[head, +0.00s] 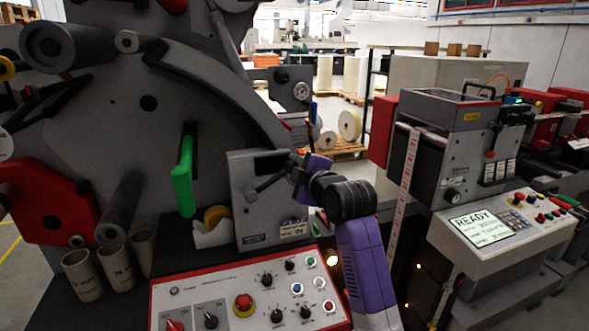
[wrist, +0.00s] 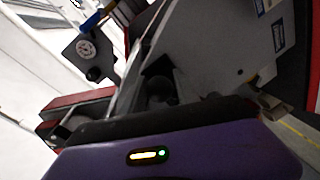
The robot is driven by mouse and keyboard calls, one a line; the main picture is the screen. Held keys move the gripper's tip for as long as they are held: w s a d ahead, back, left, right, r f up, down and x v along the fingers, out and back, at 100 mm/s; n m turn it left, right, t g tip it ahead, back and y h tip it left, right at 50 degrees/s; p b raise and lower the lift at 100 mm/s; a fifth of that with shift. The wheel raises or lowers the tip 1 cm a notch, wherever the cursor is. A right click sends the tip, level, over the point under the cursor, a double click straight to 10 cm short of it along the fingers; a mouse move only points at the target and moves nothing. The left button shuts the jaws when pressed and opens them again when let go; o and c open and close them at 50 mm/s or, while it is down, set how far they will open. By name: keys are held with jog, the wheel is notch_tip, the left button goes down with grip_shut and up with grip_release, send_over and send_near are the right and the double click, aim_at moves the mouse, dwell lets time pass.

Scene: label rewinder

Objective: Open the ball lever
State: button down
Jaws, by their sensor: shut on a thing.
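The ball lever (head: 268,182) is a dark rod on the front of a grey box-shaped unit (head: 247,217) in the middle of the head view. It slants up to the right from its pivot toward my gripper (head: 299,165). My gripper reaches in from the right and is shut at the lever's outer end, with the fingers largely hidden by my purple wrist. In the wrist view, a dark rounded knob (wrist: 159,87) shows just beyond the dark edge of my gripper. The exact grip on the ball is hard to see.
A control panel (head: 245,300) with knobs and a red emergency button lies below the unit. A green handle (head: 183,176) stands to its left. Cardboard cores (head: 82,275) stand at lower left. A second machine with a READY screen (head: 480,226) is at right.

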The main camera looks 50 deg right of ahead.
jog(key=shift+w+a+r, duration=0.35)
jog(key=shift+a+r, duration=0.1)
jog(key=shift+a, duration=0.1)
jog(key=c, duration=0.9)
grip_release()
jog(key=shift+o, duration=0.2)
jog(key=shift+f, duration=0.1)
jog(key=shift+s, duration=0.1)
jog(key=shift+s, duration=0.2)
jog(key=b+v, duration=0.1)
jog(key=v, duration=0.6)
jog(key=shift+s, duration=0.2)
